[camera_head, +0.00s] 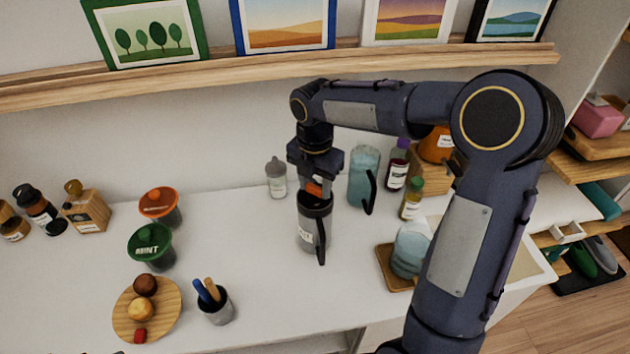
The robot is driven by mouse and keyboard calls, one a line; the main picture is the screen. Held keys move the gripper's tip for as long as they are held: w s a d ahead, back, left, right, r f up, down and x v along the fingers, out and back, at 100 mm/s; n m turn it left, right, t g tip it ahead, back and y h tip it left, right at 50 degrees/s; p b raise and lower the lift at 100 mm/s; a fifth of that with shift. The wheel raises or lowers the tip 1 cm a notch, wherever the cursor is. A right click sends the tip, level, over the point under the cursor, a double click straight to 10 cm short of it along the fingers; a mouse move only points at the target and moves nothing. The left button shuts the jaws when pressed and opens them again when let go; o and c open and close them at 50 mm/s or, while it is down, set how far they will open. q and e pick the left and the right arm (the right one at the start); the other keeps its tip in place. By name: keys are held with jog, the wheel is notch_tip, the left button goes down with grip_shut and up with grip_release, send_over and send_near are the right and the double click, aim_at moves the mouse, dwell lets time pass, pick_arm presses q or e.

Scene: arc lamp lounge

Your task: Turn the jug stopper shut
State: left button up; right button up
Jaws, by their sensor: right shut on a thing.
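The jug (308,232) stands upright on the white counter near the middle, grey and see-through with a black handle toward the front. Its orange stopper (315,189) shows at the top between the fingers. My right gripper (316,183) points straight down over the jug and is shut on the stopper. The fingers hide much of the stopper, so its exact turn cannot be read. My left gripper is not in view.
A blue-green jug (363,178) stands close behind right of the held jug, and a pale bottle (276,180) behind left. A glass container on a wooden board (390,281) is right. A utensil cup (217,308) is front left. The counter (235,230) left of the jug is clear.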

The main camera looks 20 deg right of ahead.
aim_at(315, 187)
jog(key=m, duration=0.4)
jog(key=shift+m, duration=2.8)
jog(key=o, duration=1)
jog(key=shift+r, duration=0.1)
notch_tip(315, 187, up, 8)
jog(key=shift+f, duration=0.25)
jog(key=shift+r, duration=0.1)
